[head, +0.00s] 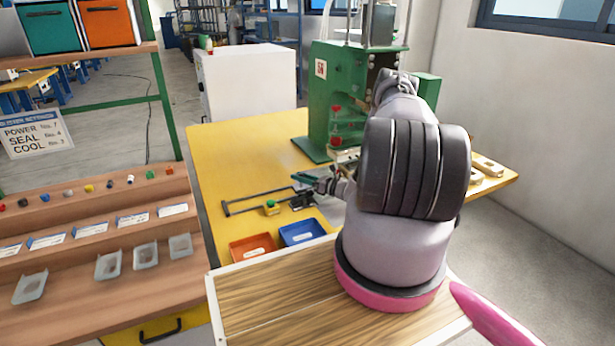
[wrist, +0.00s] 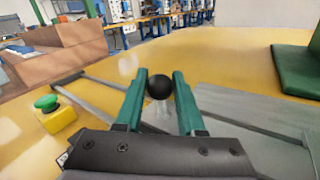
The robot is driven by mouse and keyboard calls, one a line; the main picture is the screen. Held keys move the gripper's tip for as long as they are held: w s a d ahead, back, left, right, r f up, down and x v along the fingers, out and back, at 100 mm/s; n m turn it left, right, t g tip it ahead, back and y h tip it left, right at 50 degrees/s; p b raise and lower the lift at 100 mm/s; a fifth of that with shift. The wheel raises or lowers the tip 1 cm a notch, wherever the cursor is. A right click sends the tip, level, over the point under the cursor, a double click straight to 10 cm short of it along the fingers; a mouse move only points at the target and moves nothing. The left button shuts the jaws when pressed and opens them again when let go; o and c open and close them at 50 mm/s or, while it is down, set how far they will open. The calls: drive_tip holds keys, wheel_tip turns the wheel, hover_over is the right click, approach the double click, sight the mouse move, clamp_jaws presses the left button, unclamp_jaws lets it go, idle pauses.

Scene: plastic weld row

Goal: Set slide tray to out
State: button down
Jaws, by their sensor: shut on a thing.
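My gripper (head: 318,183) is low over the yellow table, in front of the green machine. In the wrist view its two teal fingers (wrist: 160,82) are shut on a round black knob (wrist: 159,88) standing on a pale stem. A flat grey plate (wrist: 245,112), which looks like the slide tray, lies right of the fingers. Dark rails (head: 245,203) form a frame on the table and reach left from the machine. In the head view my arm and gripper hide most of the tray and the knob.
A yellow box with a green button (head: 271,208) sits by the rails, also in the wrist view (wrist: 54,116). The green machine (head: 338,95) stands behind. An orange bin (head: 252,249) and a blue bin (head: 302,233) lie in front. A wooden shelf (head: 85,275) stands left.

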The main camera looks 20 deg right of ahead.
drive_tip(key=c, duration=0.5)
unclamp_jaws()
drive_tip(key=v, duration=1)
drive_tip(key=shift+s+d, duration=0.2)
drive_tip(key=shift+s, duration=0.15)
